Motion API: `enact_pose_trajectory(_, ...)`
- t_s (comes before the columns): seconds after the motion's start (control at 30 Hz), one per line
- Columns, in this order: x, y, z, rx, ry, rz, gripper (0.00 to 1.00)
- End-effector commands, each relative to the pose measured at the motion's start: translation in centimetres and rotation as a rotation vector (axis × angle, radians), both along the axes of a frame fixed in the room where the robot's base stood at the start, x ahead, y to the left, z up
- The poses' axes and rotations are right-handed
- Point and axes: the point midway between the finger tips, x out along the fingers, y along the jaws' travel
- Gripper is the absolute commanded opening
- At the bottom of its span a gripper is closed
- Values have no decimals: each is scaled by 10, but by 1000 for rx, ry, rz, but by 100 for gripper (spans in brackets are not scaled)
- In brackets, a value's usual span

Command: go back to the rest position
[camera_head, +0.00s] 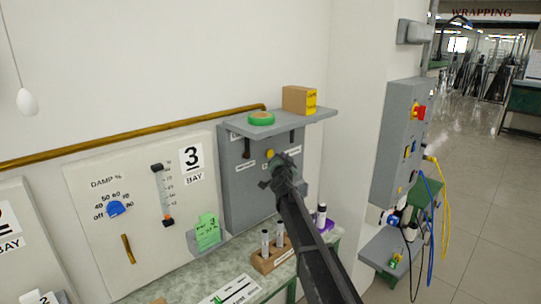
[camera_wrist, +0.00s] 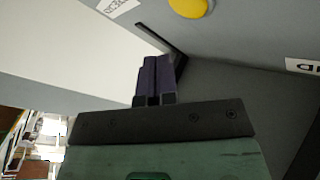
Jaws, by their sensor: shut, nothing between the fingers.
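My gripper (camera_wrist: 154,82) is shut and empty; its two dark fingers lie together in the wrist view. In the head view my gripper (camera_head: 268,182) is held up in front of the grey wall box (camera_head: 240,196), below the shelf. A yellow button (camera_head: 269,154) on the box shows just above the gripper. The yellow button also shows at the top of the wrist view (camera_wrist: 188,6). I cannot tell whether the fingers touch the box. My arm hides part of the box and the bench.
A shelf (camera_head: 300,121) above holds green tape (camera_head: 261,118) and a cardboard box (camera_head: 298,99). On the bench (camera_head: 190,280), a wooden block (camera_head: 270,261) holds rods. A damp panel (camera_head: 140,215) is at left. A grey switch cabinet (camera_head: 400,140) and open floor lie right.

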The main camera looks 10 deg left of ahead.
Motion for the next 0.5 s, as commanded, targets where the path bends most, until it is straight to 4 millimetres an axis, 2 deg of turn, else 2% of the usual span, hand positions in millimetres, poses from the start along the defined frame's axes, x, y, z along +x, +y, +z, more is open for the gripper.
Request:
enact_pose_trajectory(0.2,-14,-16,0,0,0,1,0)
enact_pose_trajectory(0.5,-14,-18,0,0,0,1,0)
